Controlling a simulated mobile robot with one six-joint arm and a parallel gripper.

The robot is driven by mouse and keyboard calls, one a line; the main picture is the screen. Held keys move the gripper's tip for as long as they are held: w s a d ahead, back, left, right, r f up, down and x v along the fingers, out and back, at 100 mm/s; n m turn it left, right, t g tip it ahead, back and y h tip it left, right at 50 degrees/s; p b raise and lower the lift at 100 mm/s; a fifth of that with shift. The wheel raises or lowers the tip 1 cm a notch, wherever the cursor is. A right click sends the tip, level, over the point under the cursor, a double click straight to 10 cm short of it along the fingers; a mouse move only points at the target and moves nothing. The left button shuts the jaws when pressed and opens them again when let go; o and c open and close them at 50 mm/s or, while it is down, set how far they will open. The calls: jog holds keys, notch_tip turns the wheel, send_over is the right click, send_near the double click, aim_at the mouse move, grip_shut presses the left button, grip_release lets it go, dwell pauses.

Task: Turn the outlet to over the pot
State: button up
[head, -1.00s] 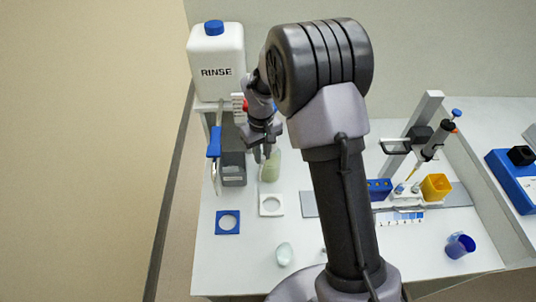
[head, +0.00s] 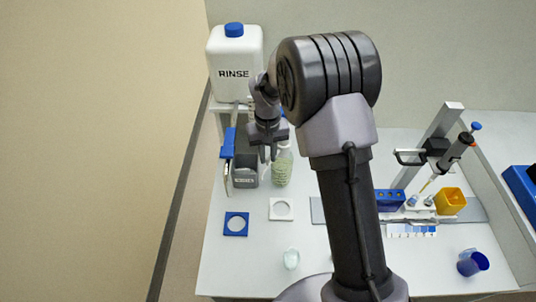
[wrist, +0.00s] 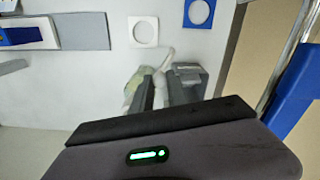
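My gripper (head: 267,153) hangs in front of the rinse tank, above the gap between a grey labelled pot (head: 245,173) and a clear bottle of greenish liquid (head: 282,168). In the wrist view the two dark fingers of my gripper (wrist: 162,92) stand apart, with the pot (wrist: 192,72) and bottle (wrist: 133,82) behind them. A pale, curved, tube-like piece (wrist: 166,58) shows between the fingers; it may be the outlet, but I cannot tell whether they touch it. The white RINSE tank (head: 234,55) has a blue cap and sits on a raised shelf.
A blue handle (head: 228,143) on a metal bar is left of the pot; it also shows in the wrist view (wrist: 293,105). A blue square ring (head: 235,224) and a white one (head: 281,209) lie in front. A pipette stand (head: 440,140) is at right.

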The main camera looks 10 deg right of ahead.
jog(key=o, duration=0.4)
jog(key=shift+o, duration=0.2)
